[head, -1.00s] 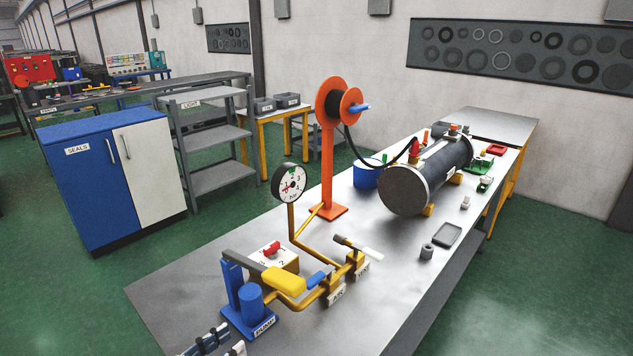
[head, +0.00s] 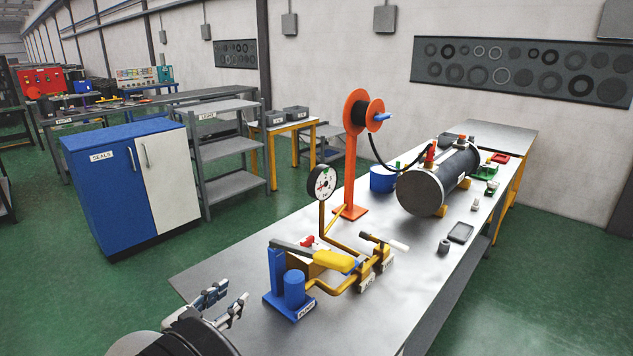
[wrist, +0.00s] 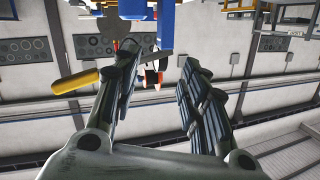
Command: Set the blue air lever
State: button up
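The blue air lever (head: 358,265) sits on the yellow pipework by the white-labelled valves, just right of the yellow pump handle (head: 334,261), which partly hides it. I cannot make out its exact angle. My gripper (head: 234,293) is at the table's near left edge, left of the blue pump (head: 294,287) and apart from the lever. In the wrist view my gripper (wrist: 158,68) has its fingers spread with nothing between them. The air lever cannot be made out there.
The pressure gauge (head: 322,181) rises on its pipe behind the pump. An orange reel stand (head: 352,170) and a flanged cylinder (head: 425,190) stand farther along the table. A small tray (head: 460,232) lies near the front edge. The bench surface (head: 400,300) front right is bare.

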jog(key=w+d+r+n+y, duration=0.1)
jog(key=w+d+r+y, duration=0.1)
jog(key=w+r+y, duration=0.35)
jog(key=w+d+r+n+y, duration=0.2)
jog(key=r, duration=0.7)
jog(key=s+d+r+n+g+y, duration=0.2)
jog(key=s+d+r+n+y, duration=0.15)
jog(key=s+d+r, duration=0.3)
jog(key=s+d+f+g+h, duration=0.1)
jog(key=s+d+f+g, duration=0.1)
jog(key=s+d, duration=0.6)
jog(key=s+d+f+n+g+h, duration=0.1)
jog(key=s+d+f+g, duration=0.2)
jog(key=s, duration=1.1)
jog(key=s+d+f+g+h, duration=0.1)
jog(key=s+d+f+g, duration=0.2)
jog(key=s+d, duration=0.8)
notch_tip(320, 180, down, 2)
jog(key=shift+d+f+h, duration=0.25)
jog(key=shift+d+h, duration=0.15)
jog(key=shift+d, duration=0.5)
